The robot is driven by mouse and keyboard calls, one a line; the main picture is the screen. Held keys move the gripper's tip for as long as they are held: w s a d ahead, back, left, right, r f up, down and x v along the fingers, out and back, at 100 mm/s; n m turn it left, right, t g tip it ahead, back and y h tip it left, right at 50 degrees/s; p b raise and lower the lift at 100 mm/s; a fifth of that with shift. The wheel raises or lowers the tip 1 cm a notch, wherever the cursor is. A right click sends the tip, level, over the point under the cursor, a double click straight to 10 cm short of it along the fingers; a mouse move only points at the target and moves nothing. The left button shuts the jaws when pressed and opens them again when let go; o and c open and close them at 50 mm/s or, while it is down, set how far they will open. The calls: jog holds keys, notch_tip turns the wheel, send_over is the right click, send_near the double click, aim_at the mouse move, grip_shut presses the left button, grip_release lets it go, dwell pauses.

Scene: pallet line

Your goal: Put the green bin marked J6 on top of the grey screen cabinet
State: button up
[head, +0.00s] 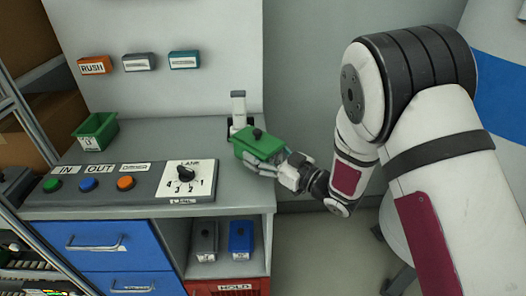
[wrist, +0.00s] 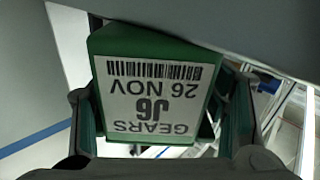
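A green bin (head: 259,143) with a dark knob on top is at my gripper (head: 267,165), over the right end of the grey counter. In the wrist view its white label, upside down, reads GEARS, J6, 26 NOV on the green bin (wrist: 155,90). My gripper's fingers show on both sides of the bin and appear shut on it. The bin looks slightly tilted. I cannot tell whether it touches the counter. I cannot make out a grey screen cabinet for certain in either view.
The counter (head: 150,150) carries an open green bin (head: 97,130), a button panel (head: 120,184) with a dial, and a small upright device (head: 238,108) behind the held bin. Grey (head: 204,240) and blue (head: 241,240) bins stand on the shelf below.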

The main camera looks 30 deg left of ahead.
jog(key=shift+o, duration=1.1)
jog(key=shift+r, duration=0.1)
jog(key=shift+d+r, duration=0.1)
jog(key=shift+d, duration=0.1)
jog(key=v, duration=1.1)
jog(key=shift+s+d, duration=0.2)
jog(key=shift+d, duration=0.1)
